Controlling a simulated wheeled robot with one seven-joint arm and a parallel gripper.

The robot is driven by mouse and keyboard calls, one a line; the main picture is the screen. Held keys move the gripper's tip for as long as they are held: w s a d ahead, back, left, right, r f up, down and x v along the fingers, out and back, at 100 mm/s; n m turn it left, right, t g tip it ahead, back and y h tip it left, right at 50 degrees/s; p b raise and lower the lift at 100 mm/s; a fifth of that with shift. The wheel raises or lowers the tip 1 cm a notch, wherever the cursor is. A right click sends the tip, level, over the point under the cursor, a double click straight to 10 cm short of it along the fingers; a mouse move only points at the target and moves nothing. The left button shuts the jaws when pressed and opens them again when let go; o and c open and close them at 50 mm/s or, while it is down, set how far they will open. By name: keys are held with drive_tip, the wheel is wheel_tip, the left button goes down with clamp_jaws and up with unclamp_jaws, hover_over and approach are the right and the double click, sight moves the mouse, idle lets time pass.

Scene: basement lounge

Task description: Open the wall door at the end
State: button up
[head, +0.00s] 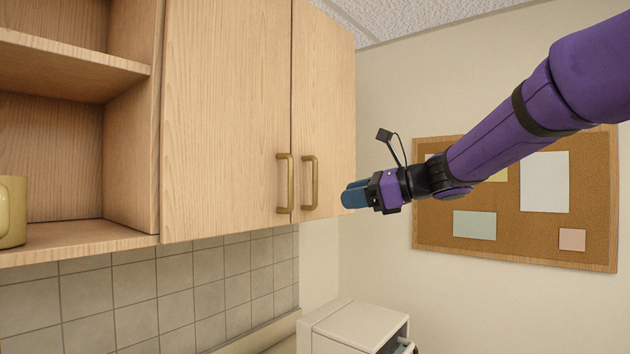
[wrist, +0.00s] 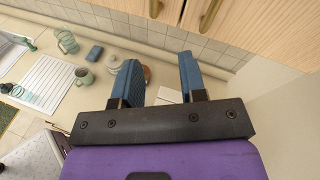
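The end wall door (head: 325,110) is the rightmost light-wood door of the wall cabinet, and it is shut. Its brass bar handle (head: 310,183) stands upright near the door's lower left edge; it also shows at the top of the wrist view (wrist: 210,14). My gripper (head: 348,195) is to the right of this handle in the head view, apart from it. In the wrist view my gripper (wrist: 158,62) has its two blue fingers spread with nothing between them, and the handle lies beyond the right fingertip.
The neighbouring door (head: 225,110) is shut, with its own handle (head: 285,183) close by. An open shelf (head: 75,65) holds a yellow mug (head: 12,212). Below, the counter (wrist: 115,60) carries a green mug (wrist: 84,77). A corkboard (head: 515,235) hangs on the right wall.

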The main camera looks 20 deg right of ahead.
drive_tip(key=w+d+r+m+t, duration=0.3)
drive_tip(key=w+m, duration=0.1)
drive_tip(key=w, duration=0.1)
hover_over(315, 202)
drive_tip(key=shift+w+y, duration=0.4)
drive_tip(key=shift+d, duration=0.1)
drive_tip(key=shift+c, duration=0.5)
clamp_jaws()
